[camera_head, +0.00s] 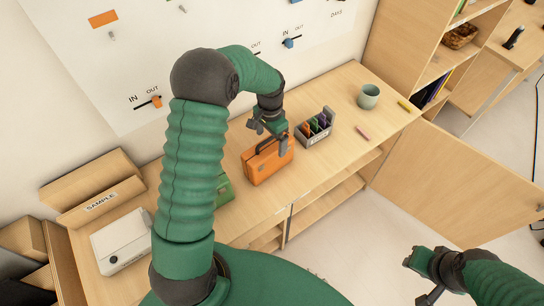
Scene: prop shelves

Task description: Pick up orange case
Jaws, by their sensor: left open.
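The orange case (262,168) stands upright on the wooden counter, with a dark handle on top. My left gripper (268,134) is right above the case, by its handle, with the jaws open. The gripper partly hides the top of the case, and I cannot tell whether the fingers touch the handle. My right gripper (418,274) is low at the right, away from the counter and over the floor; I cannot make out its jaws.
A green case (225,190), partly hidden by my arm, stands left of the orange case.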

